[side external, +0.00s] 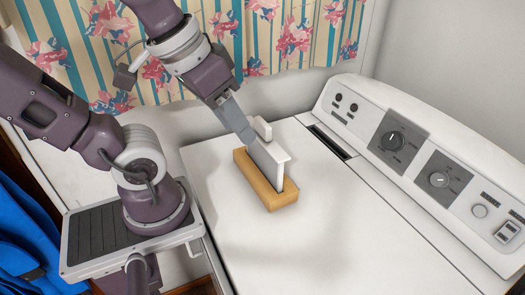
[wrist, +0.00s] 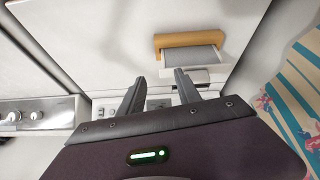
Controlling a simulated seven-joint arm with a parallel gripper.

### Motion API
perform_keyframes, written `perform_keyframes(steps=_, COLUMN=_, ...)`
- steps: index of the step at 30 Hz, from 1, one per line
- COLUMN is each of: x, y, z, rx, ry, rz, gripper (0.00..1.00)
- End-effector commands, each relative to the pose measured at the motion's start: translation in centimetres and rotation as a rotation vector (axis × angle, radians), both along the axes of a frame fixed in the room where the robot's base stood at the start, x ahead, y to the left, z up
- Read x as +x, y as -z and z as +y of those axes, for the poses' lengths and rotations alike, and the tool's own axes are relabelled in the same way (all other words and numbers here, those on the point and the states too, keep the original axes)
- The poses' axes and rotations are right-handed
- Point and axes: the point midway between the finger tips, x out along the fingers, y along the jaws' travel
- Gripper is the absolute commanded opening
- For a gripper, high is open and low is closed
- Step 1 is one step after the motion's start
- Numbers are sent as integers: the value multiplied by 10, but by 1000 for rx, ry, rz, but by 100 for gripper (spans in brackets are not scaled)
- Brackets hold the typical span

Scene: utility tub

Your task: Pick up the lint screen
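The lint screen (side external: 270,162) is a thin white panel standing upright in a light wooden holder (side external: 283,199) on top of the white machine. It has a small white tab at its top (side external: 262,128). My gripper (side external: 246,133) is beside the panel's upper part, partly overlapping it in the side view. In the wrist view my gripper (wrist: 160,76) is open, with its two fingers apart and nothing visible between them. The lint screen (wrist: 192,56) and holder (wrist: 188,39) lie beyond the right fingertip there. I cannot tell whether a finger touches the screen.
The machine top (side external: 300,245) is clear around the holder. A dark slot (side external: 329,142) lies at its back edge, before the raised control panel (side external: 400,150) with knobs. A flowered curtain (side external: 290,35) hangs behind. Blue cloth (side external: 35,240) hangs at the lower left.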

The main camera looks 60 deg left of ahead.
Motion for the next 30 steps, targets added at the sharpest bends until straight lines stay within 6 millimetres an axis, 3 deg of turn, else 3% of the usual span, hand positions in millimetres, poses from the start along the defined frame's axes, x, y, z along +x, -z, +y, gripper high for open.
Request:
perform_keyframes(steps=6, x=74, y=-1, z=56, rx=-255, ry=-916, rz=262, gripper=40)
perform_keyframes(steps=9, x=94, y=8, z=79, rx=-306, ry=-1234, rz=327, gripper=40)
perform_keyframes(steps=11, x=100, y=12, z=88, rx=-319, ry=-1344, rz=346, gripper=40)
perform_keyframes(steps=17, x=101, y=36, z=91, rx=-327, ry=-1413, rz=358, gripper=40)
perform_keyframes(steps=24, x=97, y=79, z=91, rx=-326, ry=-1409, rz=357, gripper=40)
perform_keyframes(steps=30, x=98, y=85, z=91, rx=-327, ry=-1407, rz=353, gripper=40)
